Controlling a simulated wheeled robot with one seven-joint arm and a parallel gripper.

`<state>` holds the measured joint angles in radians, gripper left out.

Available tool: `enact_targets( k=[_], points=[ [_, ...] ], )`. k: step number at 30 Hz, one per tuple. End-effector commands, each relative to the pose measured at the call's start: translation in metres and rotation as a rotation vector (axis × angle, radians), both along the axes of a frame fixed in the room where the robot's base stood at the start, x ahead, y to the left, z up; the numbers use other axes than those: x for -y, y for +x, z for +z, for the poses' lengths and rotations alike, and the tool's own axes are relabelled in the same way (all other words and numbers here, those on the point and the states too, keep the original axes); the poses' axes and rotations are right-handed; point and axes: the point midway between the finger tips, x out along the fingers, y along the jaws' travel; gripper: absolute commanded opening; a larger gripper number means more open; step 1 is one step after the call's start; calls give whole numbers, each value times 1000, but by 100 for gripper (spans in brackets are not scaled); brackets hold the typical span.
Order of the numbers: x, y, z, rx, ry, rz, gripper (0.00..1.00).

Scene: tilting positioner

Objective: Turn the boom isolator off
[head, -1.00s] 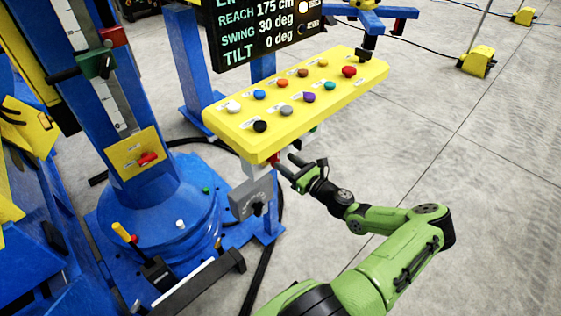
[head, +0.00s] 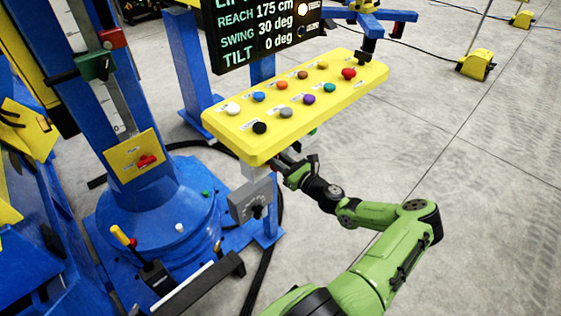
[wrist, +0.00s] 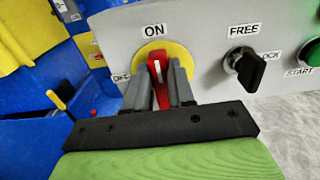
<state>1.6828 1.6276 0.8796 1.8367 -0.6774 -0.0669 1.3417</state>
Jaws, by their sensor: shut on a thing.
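The boom isolator appears in the wrist view as a red handle (wrist: 158,68) on a round yellow plate (wrist: 180,56). The handle stands close to upright, with its white mark toward the ON label (wrist: 154,31) above. An OFF label, partly hidden, is at the left of the plate. My gripper (wrist: 160,84) is shut on the red handle, one grey finger on each side of it. In the head view my gripper (head: 284,164) reaches under the front of the yellow button console (head: 232,148), which hides the isolator.
To the right of the isolator are a black key switch (wrist: 248,67) marked FREE and LOCK and a green START button (wrist: 311,52). A grey box with a black knob (head: 257,211) hangs below the console. A blue column base (head: 160,225) stands at the left.

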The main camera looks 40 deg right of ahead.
Motion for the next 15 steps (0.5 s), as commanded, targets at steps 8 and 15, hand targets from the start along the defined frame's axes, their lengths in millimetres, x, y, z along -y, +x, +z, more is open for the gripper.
enact_targets(
  k=[8,15],
  points=[
    [-2,0,0,1,-85,1,0],
    [-6,0,-1,6,-268,1,0]
  ],
)
